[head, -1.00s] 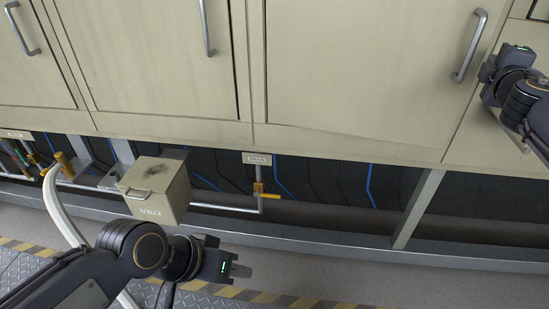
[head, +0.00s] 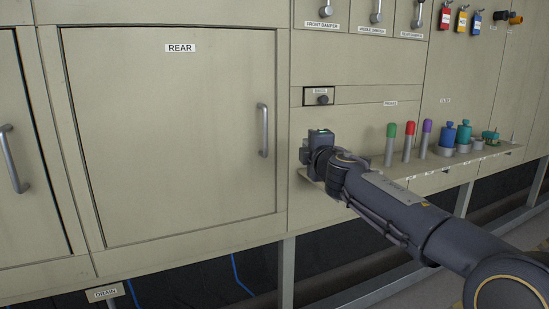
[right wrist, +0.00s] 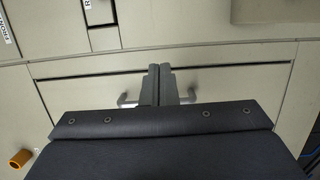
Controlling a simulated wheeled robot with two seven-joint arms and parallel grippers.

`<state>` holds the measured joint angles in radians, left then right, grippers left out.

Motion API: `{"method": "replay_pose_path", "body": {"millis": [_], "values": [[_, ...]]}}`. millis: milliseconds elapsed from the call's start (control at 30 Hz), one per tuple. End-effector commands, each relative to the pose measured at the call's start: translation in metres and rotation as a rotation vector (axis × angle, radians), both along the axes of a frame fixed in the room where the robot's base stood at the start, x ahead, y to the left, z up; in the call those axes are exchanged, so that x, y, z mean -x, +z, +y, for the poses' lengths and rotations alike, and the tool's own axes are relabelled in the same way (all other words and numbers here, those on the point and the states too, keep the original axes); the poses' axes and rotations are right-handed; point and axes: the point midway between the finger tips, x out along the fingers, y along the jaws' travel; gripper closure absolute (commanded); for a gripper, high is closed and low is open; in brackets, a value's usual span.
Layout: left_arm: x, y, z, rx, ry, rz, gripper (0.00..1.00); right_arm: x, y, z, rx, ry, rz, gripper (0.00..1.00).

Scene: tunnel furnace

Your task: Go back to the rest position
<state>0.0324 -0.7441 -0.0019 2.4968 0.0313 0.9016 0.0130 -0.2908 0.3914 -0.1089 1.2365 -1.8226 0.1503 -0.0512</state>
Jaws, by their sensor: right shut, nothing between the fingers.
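My right gripper (head: 316,150) is in front of the cream cabinet face, just right of the REAR door (head: 170,130) and its handle. In the head view its fingers are mostly hidden by its own dark body. In the right wrist view the two fingers (right wrist: 160,82) are together with nothing between them. A grey handle (right wrist: 190,96) shows on both sides of the fingers, its middle hidden; I cannot tell whether they touch it. My left gripper is in neither view now.
A narrow shelf (head: 484,154) right of my gripper holds green, red and purple sticks (head: 408,143) and blue bottles (head: 448,136). Damper levers (head: 376,12) and coloured tags (head: 461,20) are above. The shut REAR door's handle (head: 263,130) sticks out left of the gripper.

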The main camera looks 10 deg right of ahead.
Motion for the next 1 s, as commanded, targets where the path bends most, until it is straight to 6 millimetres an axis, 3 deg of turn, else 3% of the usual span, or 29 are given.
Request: {"method": "replay_pose_path", "body": {"millis": [300,667,767,833,900,1000], "values": [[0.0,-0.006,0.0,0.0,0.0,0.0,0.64,0.028,-0.003,-0.051,-0.001,-0.001,0.005,1.0],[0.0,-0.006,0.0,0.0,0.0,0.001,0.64,0.044,-0.004,-0.072,-0.04,-0.018,0.013,1.0],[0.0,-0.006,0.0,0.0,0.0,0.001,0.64,0.07,-0.013,-0.093,-0.19,-0.086,0.051,1.0],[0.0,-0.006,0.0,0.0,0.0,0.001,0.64,0.102,-0.031,-0.114,-0.362,-0.165,0.105,1.0],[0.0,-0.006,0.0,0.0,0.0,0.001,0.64,0.142,-0.059,-0.131,-0.56,-0.257,0.181,1.0],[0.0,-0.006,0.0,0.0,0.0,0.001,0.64,0.201,-0.108,-0.139,-0.828,-0.382,0.312,1.0]]}}
